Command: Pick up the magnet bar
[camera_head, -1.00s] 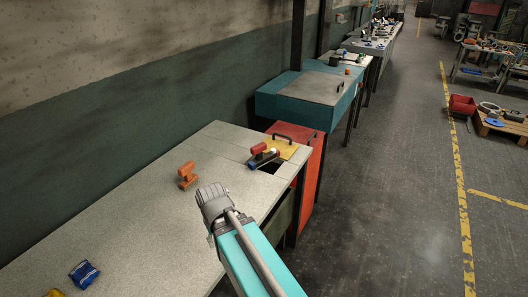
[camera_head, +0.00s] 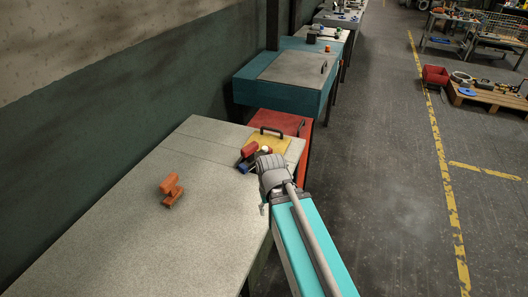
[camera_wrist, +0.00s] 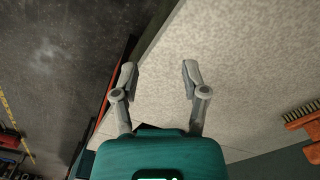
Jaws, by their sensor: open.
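I cannot say for sure which thing is the magnet bar. A group at the bench's far right end holds a yellow plate (camera_head: 270,143) with a black handle (camera_head: 275,130), a red piece (camera_head: 249,149) and a blue piece (camera_head: 243,167). My wrist partly covers this group in the head view. My gripper (camera_wrist: 158,75) is open and empty in the wrist view, with its two fingers apart over the edge of the pale bench top. No part of the group shows clearly between the fingers.
The speckled bench (camera_head: 130,235) is mostly bare. An orange brush-like tool (camera_head: 172,190) lies left of my arm; its bristles show in the wrist view (camera_wrist: 300,112). A red cabinet (camera_head: 283,122) and a teal machine (camera_head: 290,80) stand beyond. Open floor (camera_head: 385,200) lies right.

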